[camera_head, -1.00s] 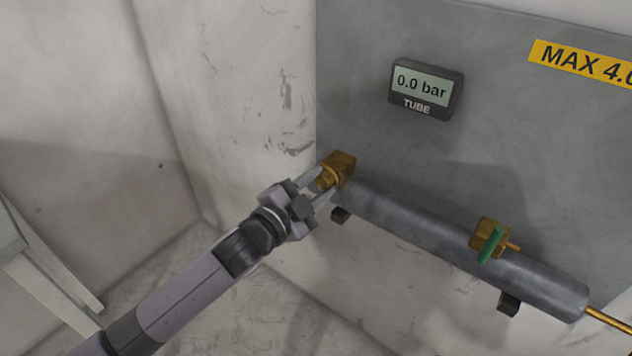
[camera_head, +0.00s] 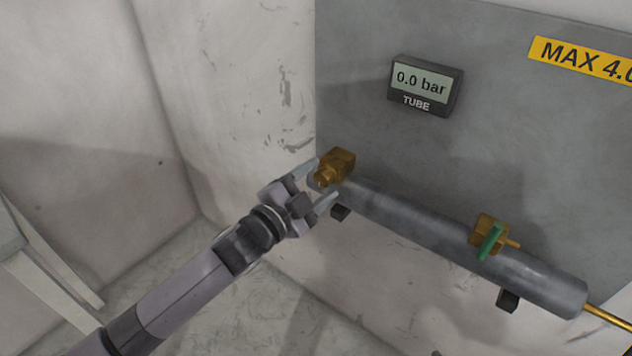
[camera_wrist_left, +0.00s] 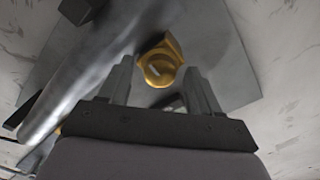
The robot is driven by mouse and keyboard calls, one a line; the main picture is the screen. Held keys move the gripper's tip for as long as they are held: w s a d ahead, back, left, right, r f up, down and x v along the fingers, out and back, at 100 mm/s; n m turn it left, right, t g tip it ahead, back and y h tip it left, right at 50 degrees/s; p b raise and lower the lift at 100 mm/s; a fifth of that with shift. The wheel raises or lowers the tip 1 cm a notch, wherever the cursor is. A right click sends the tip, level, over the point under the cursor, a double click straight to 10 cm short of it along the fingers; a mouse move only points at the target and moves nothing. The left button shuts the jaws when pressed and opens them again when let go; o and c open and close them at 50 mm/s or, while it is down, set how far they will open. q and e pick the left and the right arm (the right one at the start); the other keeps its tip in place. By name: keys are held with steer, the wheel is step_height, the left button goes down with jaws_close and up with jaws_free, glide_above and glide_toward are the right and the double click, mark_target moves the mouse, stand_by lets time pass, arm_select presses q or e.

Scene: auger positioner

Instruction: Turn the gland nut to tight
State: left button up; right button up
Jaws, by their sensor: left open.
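The brass gland nut (camera_head: 324,177) sits at the left end of the grey tube (camera_head: 420,226), on a brass block (camera_head: 340,162). My left gripper (camera_head: 318,182) is open, with its two fingers spread on either side of the nut and apart from it. In the left wrist view the round brass nut (camera_wrist_left: 158,71) shows between and just beyond the open fingertips (camera_wrist_left: 160,78). Whether any finger touches it is hard to tell. My right gripper is not in view.
A display (camera_head: 425,86) on the grey panel (camera_head: 510,130) reads 0.0 bar, labelled TUBE. A yellow MAX 4.0 label (camera_head: 585,62) is at upper right. A brass valve with a green handle (camera_head: 490,241) stands on the tube. Dark brackets (camera_head: 340,212) hold the tube.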

arm_select(q)
steer(key=v, duration=0.7)
stand_by(0.5)
steer(key=s+a+f+n+g+y+p, duration=0.1)
steer(key=s+a+f+n+y+p, duration=0.3)
steer(key=s+a+f+n, duration=0.3)
steer(key=s+a+f+n+g+y+p, duration=0.2)
steer(key=s+a+f+n+y+p, duration=0.2)
steer(key=s, duration=0.9)
steer(key=a+f+n, duration=0.3)
steer(key=a+n, duration=0.1)
steer(key=shift+s+a+f+g, duration=0.2)
steer(key=shift+f+g, duration=0.1)
